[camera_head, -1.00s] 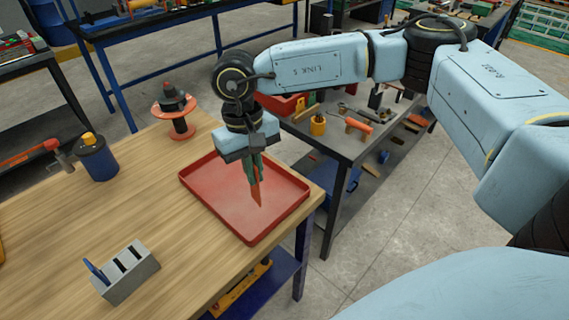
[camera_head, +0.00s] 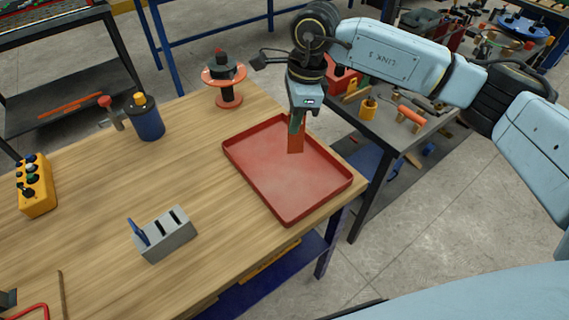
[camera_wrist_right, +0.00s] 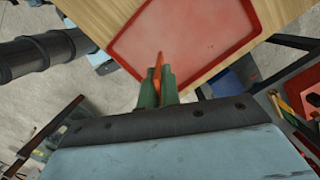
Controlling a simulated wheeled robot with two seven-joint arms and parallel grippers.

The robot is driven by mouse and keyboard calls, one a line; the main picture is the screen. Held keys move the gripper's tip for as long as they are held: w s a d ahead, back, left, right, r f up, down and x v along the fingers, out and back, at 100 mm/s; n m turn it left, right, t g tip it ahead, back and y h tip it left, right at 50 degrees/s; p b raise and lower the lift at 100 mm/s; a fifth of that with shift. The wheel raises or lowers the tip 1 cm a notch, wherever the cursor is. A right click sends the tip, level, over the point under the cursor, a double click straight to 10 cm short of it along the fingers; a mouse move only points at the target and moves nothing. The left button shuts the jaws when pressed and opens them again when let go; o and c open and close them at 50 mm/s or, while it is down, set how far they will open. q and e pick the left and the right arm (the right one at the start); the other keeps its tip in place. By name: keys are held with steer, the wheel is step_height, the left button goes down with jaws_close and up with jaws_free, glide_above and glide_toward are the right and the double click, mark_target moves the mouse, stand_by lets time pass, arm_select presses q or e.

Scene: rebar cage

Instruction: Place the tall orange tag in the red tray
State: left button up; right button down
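The tall orange tag (camera_head: 296,138) hangs upright from my right gripper (camera_head: 297,122), over the far right part of the red tray (camera_head: 287,200). The gripper's green fingers are shut on its upper end. In the right wrist view the tag (camera_wrist_right: 159,62) shows as a thin orange edge between the green fingertips (camera_wrist_right: 158,82), with the tray (camera_wrist_right: 185,30) beyond. I cannot tell whether the tag's lower end touches the tray floor. The tray is empty apart from it. My left gripper does not show.
A grey slotted block (camera_head: 165,236) with a blue tag stands in front left of the tray. A blue canister (camera_head: 148,120), an orange spool (camera_head: 224,82) and a yellow control box (camera_head: 36,187) stand on the wooden table. A cluttered grey bench (camera_head: 385,135) is at right.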

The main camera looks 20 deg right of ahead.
step_height(320, 180, down, 10)
steer(key=w+m+t+h+p, duration=0.1)
steer(key=w+m, duration=0.1)
steer(key=m, duration=1)
steer(key=shift+w, duration=0.25)
steer(key=shift+d+f, duration=0.1)
steer(key=shift+f, duration=0.05)
steer(key=c, duration=2)
jaws_free()
steer(key=o, duration=0.4)
